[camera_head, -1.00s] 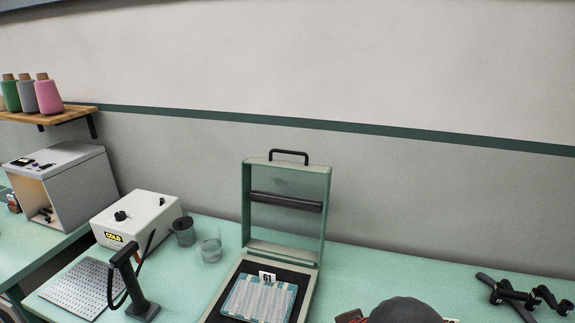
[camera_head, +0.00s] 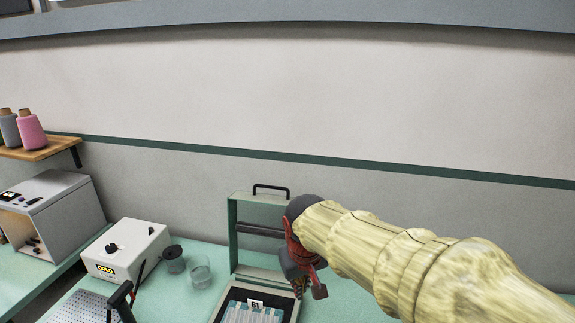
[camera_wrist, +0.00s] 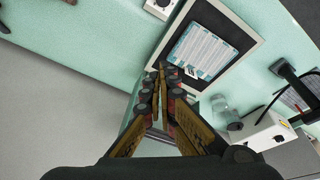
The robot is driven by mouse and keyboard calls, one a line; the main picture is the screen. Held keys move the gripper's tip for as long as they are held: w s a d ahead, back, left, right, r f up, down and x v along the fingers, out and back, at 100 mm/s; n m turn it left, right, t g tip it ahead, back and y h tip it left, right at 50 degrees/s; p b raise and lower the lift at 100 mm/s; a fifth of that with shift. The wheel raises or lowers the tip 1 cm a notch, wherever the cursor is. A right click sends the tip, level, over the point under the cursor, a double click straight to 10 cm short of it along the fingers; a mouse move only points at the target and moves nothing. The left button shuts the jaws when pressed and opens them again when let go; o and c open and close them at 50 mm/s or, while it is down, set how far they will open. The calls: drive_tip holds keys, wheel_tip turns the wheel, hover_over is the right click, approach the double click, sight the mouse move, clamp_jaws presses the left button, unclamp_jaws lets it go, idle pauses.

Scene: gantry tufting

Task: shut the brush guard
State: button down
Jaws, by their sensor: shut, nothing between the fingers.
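The brush guard (camera_head: 234,240) is a green-framed, clear hinged lid with a black handle (camera_head: 270,187) on its top edge. It stands raised at the back of its box. The box base (camera_head: 217,308) is dark inside and holds a striped blue-white piece marked 61; the base (camera_wrist: 243,40) also shows in the wrist view. My gripper (camera_head: 301,286) is in front of the right part of the raised guard and hides it. In the wrist view my gripper's fingers (camera_wrist: 164,68) are together and empty, near the box's edge. I cannot tell whether they touch it.
A perforated board (camera_head: 75,306) and a black stand (camera_head: 119,300) are at the front left. The wall is behind.

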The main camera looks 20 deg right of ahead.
drive_tip(key=w+d+r+m+t+h+p, duration=0.1)
drive_tip(key=w+r, duration=0.3)
drive_tip(key=w, duration=0.6)
drive_tip(key=w+d+r+m+h+p, duration=0.1)
drive_tip(key=w+d+r+p, duration=0.3)
drive_tip(key=w, duration=0.6)
drive_tip(key=w+d+r+m+t+h+p, duration=0.1)
drive_tip(key=w+d+r+m+p, duration=0.1)
drive_tip(key=w, duration=0.9)
drive_tip(key=shift+d+r+t, duration=0.15)
drive_tip(key=shift+d+r, duration=0.25)
drive_tip(key=shift+r, duration=0.2)
drive_tip(key=shift+d+r+t, duration=0.15)
drive_tip(key=shift+d+r, duration=0.2)
drive_tip(key=shift+r, duration=0.2)
drive_tip(key=w+r+m, duration=0.1)
drive_tip(key=w+d+r+m, duration=0.1)
drive_tip(key=r, duration=0.1)
drive_tip(key=shift+w+m+t, duration=0.1)
drive_tip(key=shift+m+t, duration=0.2)
drive_tip(key=shift+t, duration=0.1)
drive_tip(key=f, duration=0.2)
drive_tip(key=w+f+p, duration=0.1)
drive_tip(key=f, duration=0.1)
drive_tip(key=d+f, duration=0.1)
drive_tip(key=f, duration=0.2)
drive_tip(key=shift+w+d, duration=0.1)
drive_tip(key=shift+w, duration=0.15)
